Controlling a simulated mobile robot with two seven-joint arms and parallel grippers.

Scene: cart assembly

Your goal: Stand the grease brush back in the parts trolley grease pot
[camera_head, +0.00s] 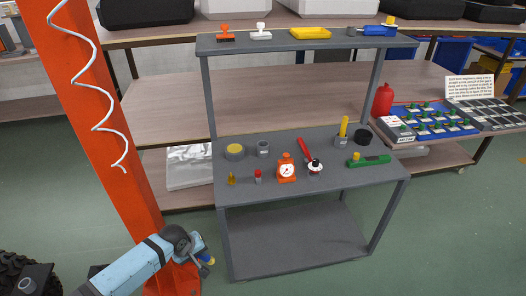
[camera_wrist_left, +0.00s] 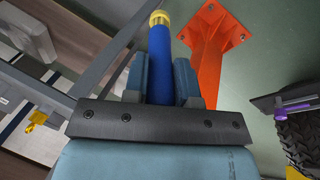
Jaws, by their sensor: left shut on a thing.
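My left gripper (camera_head: 205,263) is low at the left of the grey parts trolley (camera_head: 330,180), beside an orange post. In the left wrist view its two fingers are shut on a blue rod with a yellow end (camera_wrist_left: 159,52), which looks like the grease brush. I cannot tell for sure which is the grease pot. My right gripper is not in view.
Near the pots stand an orange dial gauge (camera_head: 287,170), a red-handled tool (camera_head: 306,151), a green level (camera_head: 369,161) and small bottles. The lower shelf is bare.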

